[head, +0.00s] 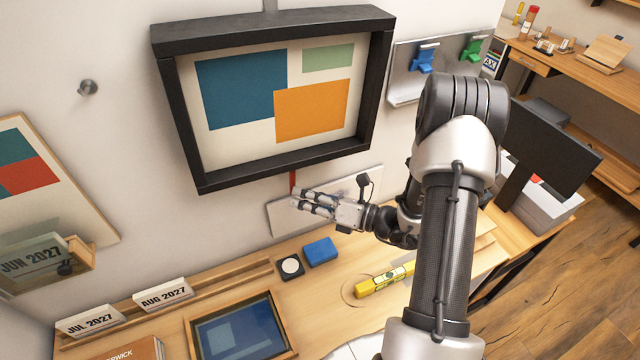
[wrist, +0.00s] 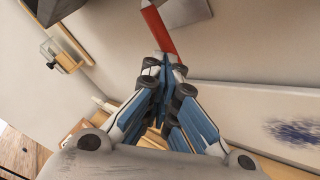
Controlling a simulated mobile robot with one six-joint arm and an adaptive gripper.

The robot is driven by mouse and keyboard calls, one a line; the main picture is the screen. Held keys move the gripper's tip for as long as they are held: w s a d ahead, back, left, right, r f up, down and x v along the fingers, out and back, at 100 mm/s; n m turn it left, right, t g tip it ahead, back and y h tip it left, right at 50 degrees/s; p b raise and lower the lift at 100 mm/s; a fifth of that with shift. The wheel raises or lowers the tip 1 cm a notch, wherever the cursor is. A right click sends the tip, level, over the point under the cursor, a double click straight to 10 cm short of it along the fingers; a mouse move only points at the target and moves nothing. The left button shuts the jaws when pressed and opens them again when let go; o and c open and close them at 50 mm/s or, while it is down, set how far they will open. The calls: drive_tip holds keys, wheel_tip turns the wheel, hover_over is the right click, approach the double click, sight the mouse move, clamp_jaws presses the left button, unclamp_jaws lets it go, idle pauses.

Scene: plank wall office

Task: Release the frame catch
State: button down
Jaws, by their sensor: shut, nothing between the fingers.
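A thick black picture frame (head: 270,100) hangs on the wall, holding a print with blue, green and orange blocks. A red strip (head: 292,181), which looks like the catch, hangs below its lower edge. In the wrist view the red strip (wrist: 158,30) runs beside a grey metal part (wrist: 186,12), and its lower end meets the fingertips. My gripper (head: 297,200) is shut and empty, its fingertips at the strip's lower end. It also shows shut in the wrist view (wrist: 168,62). I cannot tell whether the fingertips touch the strip.
A white panel (head: 282,220) with marks is on the wall behind my gripper. Below, the desk (head: 318,277) carries a blue block (head: 320,251), a black-and-white round item (head: 290,267), a yellow level (head: 385,279) and a tablet-like tray (head: 240,328). A dark monitor (head: 555,150) stands at right.

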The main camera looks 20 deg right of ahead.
drive_tip(key=shift+a+p, duration=0.35)
drive_tip(key=shift+a, duration=0.5)
idle(0.7)
drive_tip(key=shift+s+f, duration=0.1)
drive_tip(key=f+v, duration=0.2)
drive_tip(key=v, duration=1.1)
drive_tip(key=shift+s, duration=0.5)
drive_tip(key=shift+r, duration=0.1)
